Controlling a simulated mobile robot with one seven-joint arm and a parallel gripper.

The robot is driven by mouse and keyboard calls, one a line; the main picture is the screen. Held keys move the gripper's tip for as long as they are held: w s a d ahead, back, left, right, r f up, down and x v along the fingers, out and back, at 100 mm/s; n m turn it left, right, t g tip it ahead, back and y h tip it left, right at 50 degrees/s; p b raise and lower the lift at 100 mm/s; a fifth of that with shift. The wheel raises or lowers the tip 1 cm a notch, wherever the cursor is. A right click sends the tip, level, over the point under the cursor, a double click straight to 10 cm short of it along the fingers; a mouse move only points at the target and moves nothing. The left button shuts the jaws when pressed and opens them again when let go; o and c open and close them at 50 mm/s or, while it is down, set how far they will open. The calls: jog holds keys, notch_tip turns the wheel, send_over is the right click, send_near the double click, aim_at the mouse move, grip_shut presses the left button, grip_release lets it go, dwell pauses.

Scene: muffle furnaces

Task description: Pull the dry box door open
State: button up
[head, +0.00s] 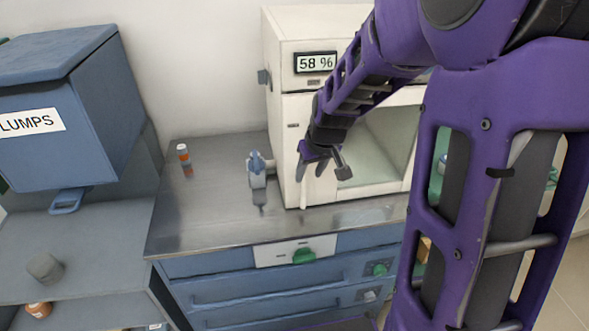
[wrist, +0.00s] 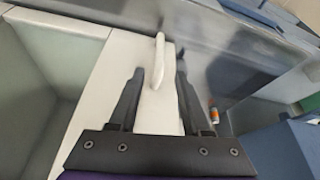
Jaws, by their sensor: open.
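The dry box (head: 290,40) is a white cabinet with a "58 %" display, standing on the metal counter. Its white-framed door (head: 292,130) has a large pale green window (head: 385,145) and looks shut. My gripper (head: 325,168) is in front of the left part of the door, partly hiding it. In the wrist view, a white upright handle (wrist: 158,62) stands out from the door frame between the two dark fingers of my gripper (wrist: 160,68). The fingers are spread, with visible gaps on both sides of the handle.
A blue-white bottle-like item (head: 257,170) and a small orange bottle (head: 183,154) stand on the counter (head: 205,215) left of the dry box. A blue bin labelled "LUMPS" (head: 60,95) is at far left. Blue drawers (head: 270,290) lie below the counter.

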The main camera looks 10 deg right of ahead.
aim_at(305, 184)
jog(key=b+x, duration=0.5)
jog(key=x, duration=0.4)
jog(key=shift+b, duration=0.3)
jog(key=shift+r, duration=0.1)
grip_shut()
dwell(0.9)
